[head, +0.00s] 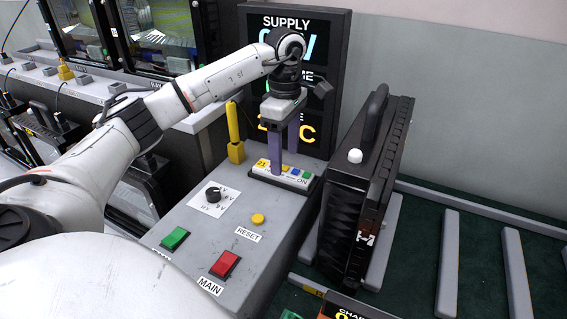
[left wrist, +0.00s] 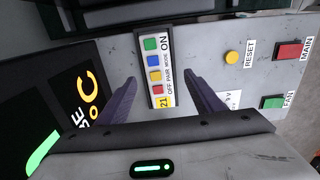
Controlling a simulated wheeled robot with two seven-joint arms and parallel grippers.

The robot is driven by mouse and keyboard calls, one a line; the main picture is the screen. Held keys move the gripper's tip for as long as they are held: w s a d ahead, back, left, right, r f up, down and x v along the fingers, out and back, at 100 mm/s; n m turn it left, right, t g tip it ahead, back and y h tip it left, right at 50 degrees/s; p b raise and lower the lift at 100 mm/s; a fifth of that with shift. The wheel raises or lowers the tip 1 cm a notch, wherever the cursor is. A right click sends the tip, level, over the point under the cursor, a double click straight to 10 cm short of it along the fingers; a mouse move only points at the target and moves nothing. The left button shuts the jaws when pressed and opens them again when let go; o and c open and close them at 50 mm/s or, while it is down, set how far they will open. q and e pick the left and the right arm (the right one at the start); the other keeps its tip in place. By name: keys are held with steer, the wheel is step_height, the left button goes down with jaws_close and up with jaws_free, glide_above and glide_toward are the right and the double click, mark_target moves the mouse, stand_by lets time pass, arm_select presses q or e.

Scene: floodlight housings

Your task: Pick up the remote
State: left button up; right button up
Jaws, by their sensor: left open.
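The remote (head: 284,175) is a small white bar with coloured buttons and a yellow label. It lies in a dark holder on the grey console top, in front of the display. In the left wrist view the remote (left wrist: 156,66) points away between the fingers, showing green, blue, yellow and red buttons. My left gripper (head: 283,155) is above the remote, pointing down with its purple fingers. In the left wrist view my left gripper (left wrist: 157,85) is open, with one finger on each side of the remote and a gap to each. My right gripper is not in view.
The console (head: 200,240) carries a knob (head: 213,194), a yellow reset button (head: 258,219), a green switch (head: 175,238) and a red switch (head: 225,264). A dark display (head: 335,60) stands behind. A black floodlight housing (head: 365,190) stands upright close on the right. A yellow post (head: 235,140) stands left of the remote.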

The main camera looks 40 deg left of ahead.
mark_target(284, 169)
arm_select(q)
steer(key=shift+a+f, duration=0.15)
steer(key=shift+f, duration=1.8)
steer(key=c, duration=1.2)
